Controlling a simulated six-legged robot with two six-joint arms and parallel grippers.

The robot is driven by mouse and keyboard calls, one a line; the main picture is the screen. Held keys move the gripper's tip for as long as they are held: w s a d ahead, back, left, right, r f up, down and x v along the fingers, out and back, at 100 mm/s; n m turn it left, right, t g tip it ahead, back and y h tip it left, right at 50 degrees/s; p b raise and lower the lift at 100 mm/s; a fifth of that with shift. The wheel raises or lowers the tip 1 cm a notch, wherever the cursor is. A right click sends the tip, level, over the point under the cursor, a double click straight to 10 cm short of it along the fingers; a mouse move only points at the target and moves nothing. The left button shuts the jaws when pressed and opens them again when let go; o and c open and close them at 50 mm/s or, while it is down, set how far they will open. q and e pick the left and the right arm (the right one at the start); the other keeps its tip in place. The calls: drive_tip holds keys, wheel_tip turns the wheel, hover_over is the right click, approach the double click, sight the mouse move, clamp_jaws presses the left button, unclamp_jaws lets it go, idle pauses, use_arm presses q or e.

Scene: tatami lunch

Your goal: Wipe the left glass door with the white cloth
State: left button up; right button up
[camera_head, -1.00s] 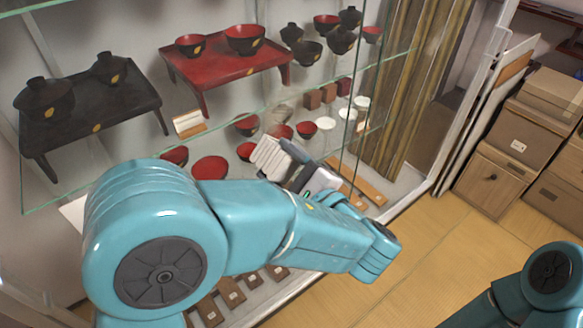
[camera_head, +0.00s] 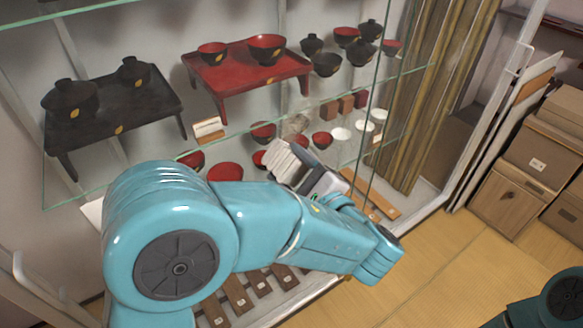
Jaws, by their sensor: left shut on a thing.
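My left gripper (camera_head: 318,180) is at the end of the teal arm that comes in from the left. It is shut on the white cloth (camera_head: 288,165), a folded, ridged bundle held up in front of the display cabinet. The glass door is clear and hard to make out; a greenish glass edge (camera_head: 372,130) runs down just right of the cloth. I cannot tell whether the cloth touches the glass. My forearm hides part of the lower cabinet. Of my right arm, only a dark teal part shows at the bottom right; its gripper is out of view.
Inside the cabinet are a red tray table (camera_head: 245,82), a black tray table (camera_head: 115,125), and several lacquer bowls and white cups. Wooden boxes (camera_head: 507,195) stand at the right. The tatami floor (camera_head: 440,255) between is clear.

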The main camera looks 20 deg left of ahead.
use_arm(q)
drive_tip(key=shift+x, duration=0.8)
drive_tip(key=shift+d, duration=0.1)
